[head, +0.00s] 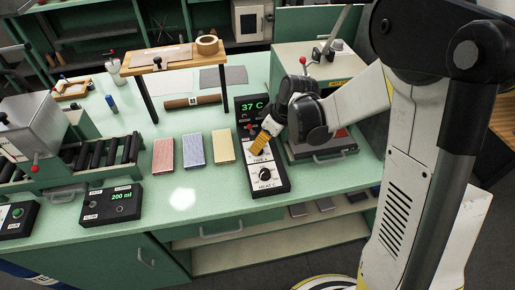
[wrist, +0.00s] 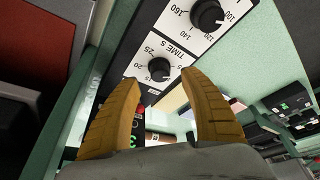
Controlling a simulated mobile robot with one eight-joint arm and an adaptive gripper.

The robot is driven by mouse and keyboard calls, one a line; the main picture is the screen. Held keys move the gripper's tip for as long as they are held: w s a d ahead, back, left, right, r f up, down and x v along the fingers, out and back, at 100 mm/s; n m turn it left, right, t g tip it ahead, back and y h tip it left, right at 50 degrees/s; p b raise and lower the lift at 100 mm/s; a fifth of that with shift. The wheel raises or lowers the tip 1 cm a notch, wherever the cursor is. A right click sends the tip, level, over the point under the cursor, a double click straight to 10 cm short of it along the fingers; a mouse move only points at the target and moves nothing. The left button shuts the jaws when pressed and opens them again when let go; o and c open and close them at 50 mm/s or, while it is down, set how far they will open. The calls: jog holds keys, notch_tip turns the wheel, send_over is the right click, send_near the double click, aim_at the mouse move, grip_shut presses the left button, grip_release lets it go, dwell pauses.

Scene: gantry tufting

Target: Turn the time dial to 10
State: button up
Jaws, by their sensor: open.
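The time dial (wrist: 160,69) is a black round knob on a white plate marked "TIME S", with 15, 20 and 25 legible around it in the wrist view. Its pointer setting is too small to read surely. My gripper (wrist: 161,82) is open, its two yellow fingers on either side of the dial, with visible gaps; contact is not evident. In the head view my gripper (head: 257,145) is over the middle of the black control panel (head: 280,183) and hides the time dial.
The heat dial (head: 265,174) sits just beside the time dial on the same panel; it also shows in the wrist view (wrist: 207,15). The panel display (head: 252,106) reads 37 C. A press-like machine (head: 318,62) stands right of the panel, and a yellow block (head: 223,146) lies left.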

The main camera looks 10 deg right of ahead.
jog(key=shift+b+x, duration=0.4)
jog(key=shift+x, duration=1.55)
grip_shut()
